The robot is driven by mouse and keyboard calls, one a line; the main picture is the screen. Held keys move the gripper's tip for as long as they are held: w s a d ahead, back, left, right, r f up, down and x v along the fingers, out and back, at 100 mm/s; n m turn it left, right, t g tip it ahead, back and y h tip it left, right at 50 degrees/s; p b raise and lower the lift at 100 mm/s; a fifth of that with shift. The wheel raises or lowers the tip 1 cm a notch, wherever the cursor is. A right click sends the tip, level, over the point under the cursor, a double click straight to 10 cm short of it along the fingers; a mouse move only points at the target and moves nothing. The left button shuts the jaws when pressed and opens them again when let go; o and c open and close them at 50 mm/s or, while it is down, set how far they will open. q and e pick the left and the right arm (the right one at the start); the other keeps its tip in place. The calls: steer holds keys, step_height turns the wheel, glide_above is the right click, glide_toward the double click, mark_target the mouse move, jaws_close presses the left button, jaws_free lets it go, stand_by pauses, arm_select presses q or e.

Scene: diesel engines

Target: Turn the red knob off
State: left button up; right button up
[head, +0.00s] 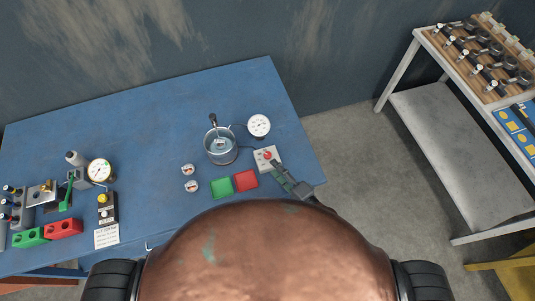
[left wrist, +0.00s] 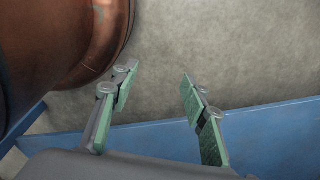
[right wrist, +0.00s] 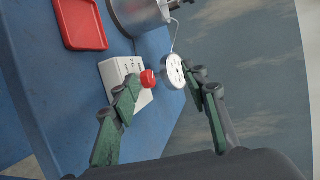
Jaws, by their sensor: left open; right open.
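The red knob (head: 267,155) sits on a small white control box (head: 264,164) near the right end of the blue table. In the right wrist view the red knob (right wrist: 148,78) sticks out from the white box (right wrist: 117,70), between my open fingers and nearer the left one. My right gripper (head: 277,168) is open close beside the knob. It also shows in the right wrist view (right wrist: 165,92), holding nothing; whether a finger touches the knob or box I cannot tell. My left gripper (left wrist: 155,80) is open and empty, with floor and a blue edge beyond it.
A metal pot (head: 220,148) and a round white gauge (head: 259,126) stand behind the box. Green (head: 220,186) and red (head: 245,180) trays lie left of it. More devices crowd the table's left end. A shelf (head: 450,150) stands at right.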

mark_target(268, 158)
steer(key=w+a+m+t+h, duration=0.25)
steer(key=a+m+t, duration=0.2)
steer(key=m, duration=0.85)
steer(key=f+m+h, duration=0.1)
steer(key=m, duration=0.2)
steer(key=d+f+m+h, duration=0.1)
steer(key=f+m+h, duration=0.1)
steer(key=m, duration=0.1)
steer(key=f+m+t+h, duration=0.1)
steer(key=m+h, duration=0.1)
steer(key=m, duration=0.2)
steer(key=shift+s+d+f, duration=0.25)
steer(key=shift+d+f, duration=0.1)
steer(key=shift+f, duration=0.05)
steer(key=w, duration=0.2)
steer(key=w+p, duration=0.1)
steer(key=w, duration=0.4)
steer(key=shift+w+a+f, duration=0.1)
steer(key=shift+w+a, duration=0.15)
steer(key=shift+a, duration=0.15)
jaws_close()
